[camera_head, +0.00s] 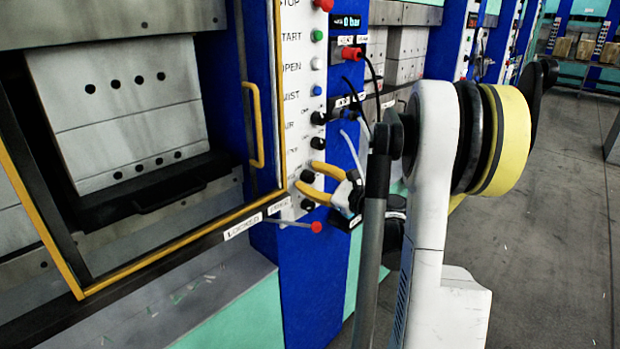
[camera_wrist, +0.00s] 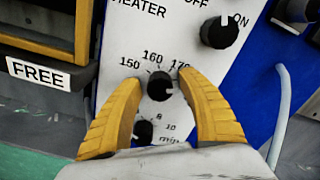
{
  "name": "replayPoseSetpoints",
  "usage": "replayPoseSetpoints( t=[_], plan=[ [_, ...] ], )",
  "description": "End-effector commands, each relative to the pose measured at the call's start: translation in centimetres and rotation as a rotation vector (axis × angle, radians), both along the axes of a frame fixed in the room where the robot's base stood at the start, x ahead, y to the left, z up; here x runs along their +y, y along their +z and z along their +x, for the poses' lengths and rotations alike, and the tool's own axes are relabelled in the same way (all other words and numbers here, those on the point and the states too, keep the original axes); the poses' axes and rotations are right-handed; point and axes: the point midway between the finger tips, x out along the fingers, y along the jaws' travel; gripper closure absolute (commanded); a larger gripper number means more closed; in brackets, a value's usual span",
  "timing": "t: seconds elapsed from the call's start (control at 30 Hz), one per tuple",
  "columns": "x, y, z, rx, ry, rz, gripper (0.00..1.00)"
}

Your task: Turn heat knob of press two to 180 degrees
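The heat knob (camera_wrist: 160,87) is a small black dial on the white control panel, below the printed marks 150, 160 and 170 in the wrist view. A pale mark shows on its right side; its exact reading is hard to tell. Any 180 mark is hidden, probably behind the right finger. My gripper (camera_wrist: 160,77) has its yellow fingers on either side of the knob, with a visible gap on each side. In the head view my gripper (camera_head: 307,177) is open at the lower part of the press panel (camera_head: 291,110).
A black heater OFF/ON knob (camera_wrist: 219,32) is at upper right, and a minutes knob (camera_wrist: 143,131) is just below, partly covered by a finger. A pale cable (camera_wrist: 283,105) hangs at right. A yellow-framed door (camera_head: 180,240) stands left of the panel; open floor (camera_head: 560,230) lies right.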

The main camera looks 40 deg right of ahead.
Motion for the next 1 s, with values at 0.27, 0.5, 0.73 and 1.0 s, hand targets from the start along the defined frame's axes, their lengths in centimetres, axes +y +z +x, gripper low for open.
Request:
replayPoseSetpoints(
  t=[0.27, 0.5, 0.73, 1.0],
  plan=[
    [0.0, -0.1, 0.0, 0.001, 0.0, -0.002, 0.49],
    [-0.3, -0.1, -2.5, 0.002, -0.005, -0.002, 0.49],
    [-0.8, -0.1, -7.7, 0.001, -0.005, -0.001, 0.49],
    [-1.0, -0.1, -11.5, 0.001, -0.002, -0.001, 0.49]
  ],
)
